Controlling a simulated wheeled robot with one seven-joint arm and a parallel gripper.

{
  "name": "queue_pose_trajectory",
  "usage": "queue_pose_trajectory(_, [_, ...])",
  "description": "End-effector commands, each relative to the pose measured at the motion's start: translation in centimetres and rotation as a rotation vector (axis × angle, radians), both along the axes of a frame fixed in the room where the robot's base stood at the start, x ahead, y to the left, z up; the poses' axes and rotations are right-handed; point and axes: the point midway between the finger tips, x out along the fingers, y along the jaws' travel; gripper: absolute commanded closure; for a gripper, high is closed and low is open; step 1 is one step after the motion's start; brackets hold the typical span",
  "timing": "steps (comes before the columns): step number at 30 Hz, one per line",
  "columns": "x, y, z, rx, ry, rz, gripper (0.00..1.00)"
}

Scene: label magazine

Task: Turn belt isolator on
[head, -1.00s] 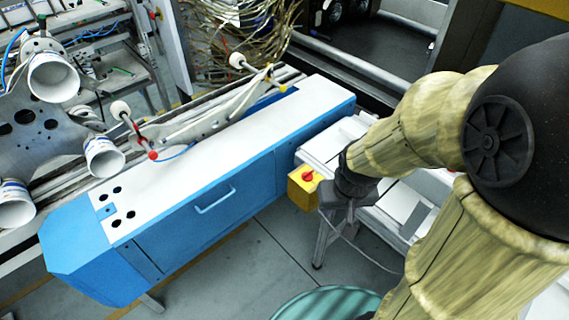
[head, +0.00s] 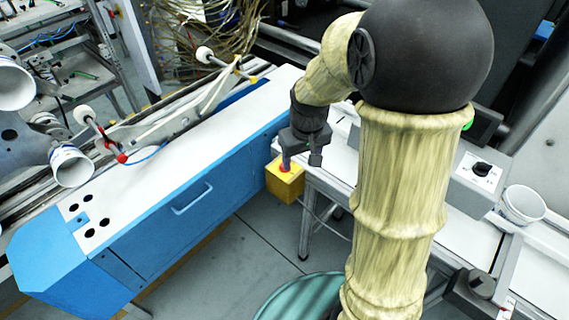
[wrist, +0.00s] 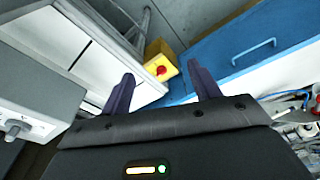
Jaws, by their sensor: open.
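The belt isolator is a yellow box (head: 285,182) with a red knob (head: 285,167), beside the right end of the blue machine. In the wrist view the yellow box (wrist: 160,62) and its red knob (wrist: 161,70) show beyond and between my two fingers. My gripper (wrist: 160,80) is open and empty. In the head view my gripper (head: 300,158) is just above and right of the box, and part of it overlaps the knob's edge in the picture. I cannot tell whether it touches the knob. The knob's exact setting is too small to read.
The blue machine (head: 200,205) with a white top stands left of the box. A white table (head: 340,175) is on the right, bearing a grey control box (head: 478,182) with a black knob and a white cup (head: 523,204). Clear floor (head: 250,250) lies in front.

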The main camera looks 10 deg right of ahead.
Motion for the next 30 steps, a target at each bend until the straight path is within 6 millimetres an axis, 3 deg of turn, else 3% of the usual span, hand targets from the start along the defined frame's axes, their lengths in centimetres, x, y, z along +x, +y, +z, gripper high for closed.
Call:
queue_pose_trajectory(1, [2.1, -0.1, -0.8, -0.005, 0.012, 0.029, 0.38])
queue_pose_trajectory(6, [8.0, -0.2, -2.0, -0.020, 0.056, 0.144, 0.38])
queue_pose_trajectory(15, [16.7, -0.1, -4.8, -0.036, 0.131, 0.355, 0.38])
queue_pose_trajectory(21, [19.4, -0.1, -5.8, -0.039, 0.159, 0.442, 0.38])
queue_pose_trajectory(30, [19.6, 0.0, -5.8, -0.039, 0.162, 0.453, 0.38])
